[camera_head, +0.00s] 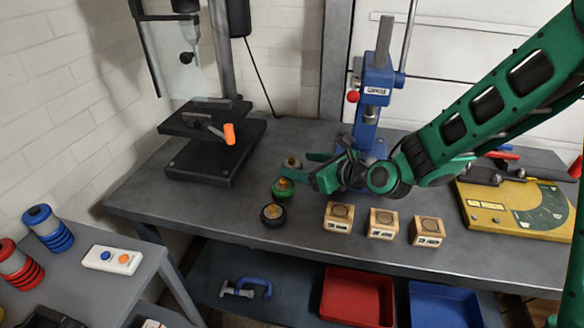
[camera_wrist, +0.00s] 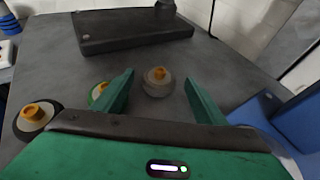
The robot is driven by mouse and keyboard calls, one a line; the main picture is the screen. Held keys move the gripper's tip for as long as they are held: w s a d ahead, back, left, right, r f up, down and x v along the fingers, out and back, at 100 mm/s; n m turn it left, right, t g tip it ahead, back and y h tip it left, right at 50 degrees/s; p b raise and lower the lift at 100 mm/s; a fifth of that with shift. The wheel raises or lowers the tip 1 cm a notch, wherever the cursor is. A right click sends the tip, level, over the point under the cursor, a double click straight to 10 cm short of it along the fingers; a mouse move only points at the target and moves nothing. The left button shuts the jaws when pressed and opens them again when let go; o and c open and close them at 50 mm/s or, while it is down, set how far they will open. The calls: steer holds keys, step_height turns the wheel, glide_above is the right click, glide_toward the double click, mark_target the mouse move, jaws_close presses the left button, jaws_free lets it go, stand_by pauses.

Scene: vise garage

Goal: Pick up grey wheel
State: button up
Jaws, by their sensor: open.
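The grey wheel (camera_head: 292,164), with an orange-yellow hub, lies flat on the workbench, farthest back of a row of 3 wheels. In the wrist view the grey wheel (camera_wrist: 153,90) lies beyond and between my fingertips, nearer the left one, with no contact visible. My gripper (camera_head: 301,165) is open and empty, just right of the wheel; its fingers frame it in the wrist view (camera_wrist: 159,76). The green wheel (camera_head: 283,188) is in front of the grey one and partly hidden by my left finger in the wrist view. The black wheel (camera_head: 273,215) is nearest the front edge.
A black drill press base (camera_head: 205,170) stands left of the wheels. A blue press (camera_head: 372,100) stands behind my gripper. Wooden blocks (camera_head: 381,223) line the front right, with a yellow plate (camera_head: 490,208) beyond. Red (camera_head: 350,290) and blue trays sit below the bench.

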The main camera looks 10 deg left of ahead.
steer(key=shift+x, duration=1.3)
steer(key=shift+c, duration=0.6)
steer(key=c, duration=1.1)
steer(key=shift+d, duration=0.1)
